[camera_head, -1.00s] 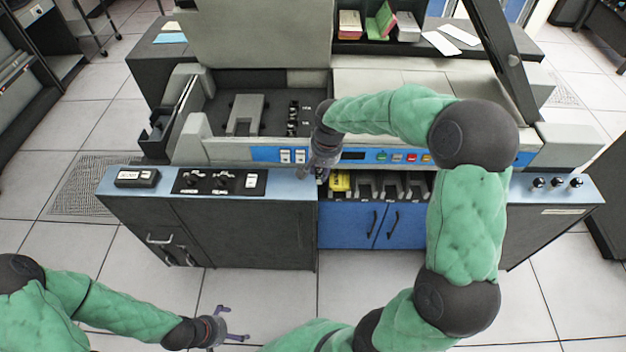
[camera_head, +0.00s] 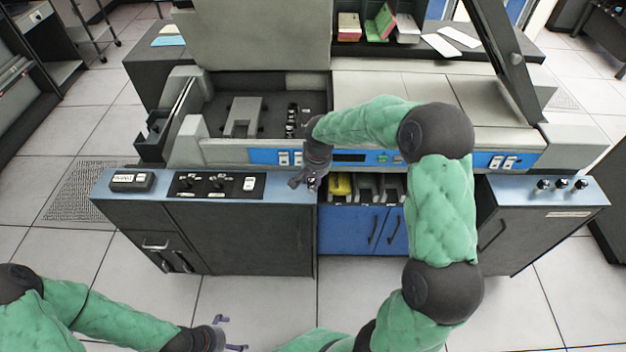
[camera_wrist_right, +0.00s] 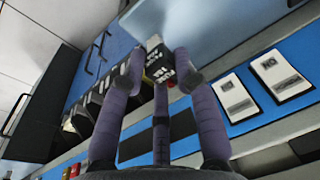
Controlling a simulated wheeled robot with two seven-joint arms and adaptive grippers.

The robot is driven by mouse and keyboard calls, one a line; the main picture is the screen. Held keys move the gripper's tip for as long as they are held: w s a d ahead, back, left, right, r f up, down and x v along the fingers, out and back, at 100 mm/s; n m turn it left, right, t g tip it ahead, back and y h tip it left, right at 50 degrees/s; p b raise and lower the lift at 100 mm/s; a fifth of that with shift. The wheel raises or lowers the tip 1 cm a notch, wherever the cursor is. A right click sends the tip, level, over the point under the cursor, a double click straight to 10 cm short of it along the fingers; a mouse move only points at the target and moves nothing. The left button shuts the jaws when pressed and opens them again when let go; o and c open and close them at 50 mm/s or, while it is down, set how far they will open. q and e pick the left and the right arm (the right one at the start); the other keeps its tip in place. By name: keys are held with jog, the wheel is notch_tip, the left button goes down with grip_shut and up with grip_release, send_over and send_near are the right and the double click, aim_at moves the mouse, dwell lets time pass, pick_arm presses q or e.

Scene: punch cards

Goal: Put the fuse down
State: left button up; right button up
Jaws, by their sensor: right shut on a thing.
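My right gripper (camera_head: 302,182) is over the right end of the light blue counter top (camera_head: 277,190), left of the open slot bay. In the right wrist view, the gripper (camera_wrist_right: 160,72) is shut on the fuse (camera_wrist_right: 158,67), a small dark piece with white markings and a pale end. The fuse sits between the fingertips, its pale end towards the light blue surface (camera_wrist_right: 195,22). I cannot tell whether it touches that surface. In the head view the fuse is mostly hidden by the gripper. My left gripper (camera_head: 232,334) is open and empty, low over the floor.
A yellow block (camera_head: 341,186) stands in the bay beside several grey holders (camera_head: 367,188). A switch panel (camera_head: 218,185) and a small black box (camera_head: 132,180) are on the counter's left. The machine's front with blue panel (camera_head: 262,156) rises behind. Bare counter lies between the panel and my gripper.

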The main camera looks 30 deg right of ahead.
jog(key=shift+f, duration=0.1)
jog(key=o, duration=1)
notch_tip(320, 180, up, 12)
jog(key=s+p, duration=0.2)
jog(key=p, duration=0.2)
jog(key=s+a+f+n+y, duration=0.1)
jog(key=s+a+f+n, duration=0.1)
jog(key=a+f, duration=0.55)
jog(key=s+a+f+n+y, duration=0.1)
jog(key=s+a+f+y, duration=0.3)
jog(key=f, duration=0.6)
jog(key=s+a+f+n+g+h, duration=0.1)
jog(key=s+a+f+n, duration=0.1)
jog(key=s+a+f, duration=0.8)
jog(key=s+f, duration=0.3)
jog(key=s, duration=0.2)
jog(key=shift+a+g, duration=0.3)
jog(key=shift+a, duration=0.1)
